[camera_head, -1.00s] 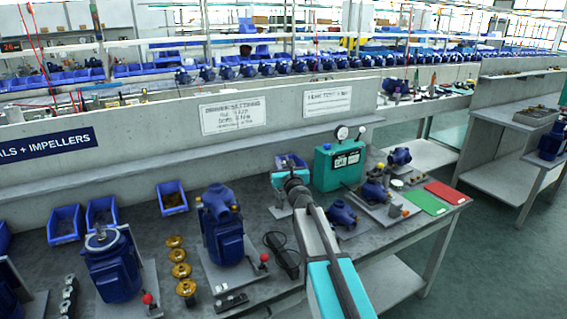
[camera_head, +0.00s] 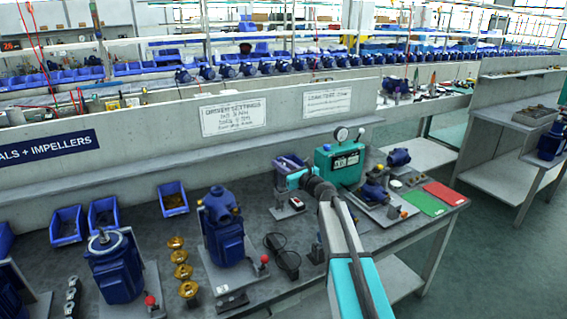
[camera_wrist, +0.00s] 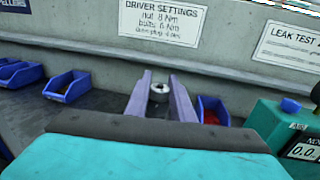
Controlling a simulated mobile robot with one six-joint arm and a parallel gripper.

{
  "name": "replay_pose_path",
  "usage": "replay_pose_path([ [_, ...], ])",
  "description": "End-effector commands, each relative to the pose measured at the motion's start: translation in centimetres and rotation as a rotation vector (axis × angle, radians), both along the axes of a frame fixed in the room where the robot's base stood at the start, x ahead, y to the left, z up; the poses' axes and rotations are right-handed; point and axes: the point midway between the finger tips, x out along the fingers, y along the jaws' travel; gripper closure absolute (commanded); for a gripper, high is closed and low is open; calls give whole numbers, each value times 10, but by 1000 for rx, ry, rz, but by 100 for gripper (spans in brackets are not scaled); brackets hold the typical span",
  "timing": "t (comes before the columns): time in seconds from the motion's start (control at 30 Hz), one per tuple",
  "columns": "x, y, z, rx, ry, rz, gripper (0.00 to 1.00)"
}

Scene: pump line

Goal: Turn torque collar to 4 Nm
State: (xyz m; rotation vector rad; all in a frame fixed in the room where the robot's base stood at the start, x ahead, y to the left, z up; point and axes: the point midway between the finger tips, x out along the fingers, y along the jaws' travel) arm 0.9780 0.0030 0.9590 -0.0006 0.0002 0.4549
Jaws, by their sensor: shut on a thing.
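My gripper (camera_wrist: 159,90) points away over the bench, its two purple-grey fingers on either side of a small round grey metal piece (camera_wrist: 159,92) with a dark centre. I take this piece to be the torque collar; its scale and setting cannot be read. In the head view my gripper (camera_head: 288,163) is small and partly hidden by my wrist. A small grey stand (camera_head: 286,211) is below it on the bench.
The green leak tester (camera_head: 338,165) stands close right of my wrist. Blue bins (camera_head: 172,198) line the back. A blue pump (camera_head: 222,228) stands left, with a black cabled tool (camera_head: 284,258) beside it. Green (camera_head: 425,203) and red (camera_head: 446,193) mats lie at right.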

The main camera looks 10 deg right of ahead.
Motion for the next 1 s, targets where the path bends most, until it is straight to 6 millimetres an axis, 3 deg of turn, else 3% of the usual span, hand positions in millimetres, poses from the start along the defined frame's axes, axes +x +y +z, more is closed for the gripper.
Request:
replay_pose_path([
  [1.0,2,0,1,-1,0,574,100],
])
